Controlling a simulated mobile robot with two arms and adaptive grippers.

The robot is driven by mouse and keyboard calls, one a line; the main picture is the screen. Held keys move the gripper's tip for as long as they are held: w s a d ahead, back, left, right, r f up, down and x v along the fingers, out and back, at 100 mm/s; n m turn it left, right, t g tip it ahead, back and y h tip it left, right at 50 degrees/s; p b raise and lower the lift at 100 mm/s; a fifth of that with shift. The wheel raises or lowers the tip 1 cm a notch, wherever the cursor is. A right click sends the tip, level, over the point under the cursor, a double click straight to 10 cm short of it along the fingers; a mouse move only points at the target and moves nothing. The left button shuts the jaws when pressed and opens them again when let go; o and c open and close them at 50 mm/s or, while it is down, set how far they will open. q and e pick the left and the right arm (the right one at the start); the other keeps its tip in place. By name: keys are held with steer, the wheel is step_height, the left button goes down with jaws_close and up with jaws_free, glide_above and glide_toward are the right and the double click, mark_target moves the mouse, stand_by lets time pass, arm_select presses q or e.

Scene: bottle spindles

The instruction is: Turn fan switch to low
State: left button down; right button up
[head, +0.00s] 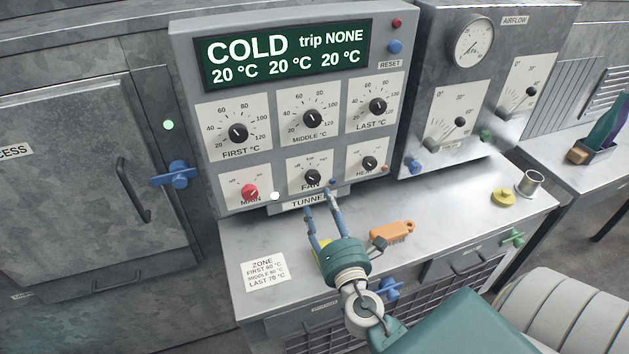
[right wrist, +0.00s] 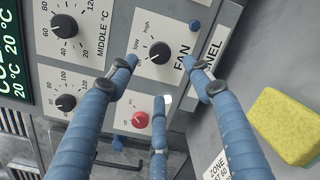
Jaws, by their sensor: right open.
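The black fan switch (head: 312,177) is a round knob on a white plate marked FAN, low in the middle of the grey control panel. In the right wrist view the fan switch (right wrist: 160,53) shows with the words low and high beside it; I cannot clearly tell its setting. My right gripper (head: 319,204) is open and empty, just below and in front of the switch. In the right wrist view its blue fingers (right wrist: 160,74) are spread around the lower side of the switch, with no clear contact. My left gripper is out of view.
The red main knob (head: 250,192) and the heat knob (head: 369,163) flank the switch. The TUNNEL label (head: 306,201) sits below. A yellow sponge (right wrist: 285,127), an orange-handled brush (head: 392,232) and a yellow knob-like piece (head: 502,197) lie on the metal counter (head: 450,215).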

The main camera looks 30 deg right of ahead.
mark_target(314, 180)
steer(key=p+x, duration=0.2)
steer(key=x, duration=0.7)
steer(key=shift+w+d, duration=0.25)
steer(key=shift+w, duration=0.35)
steer(key=c, duration=1.1)
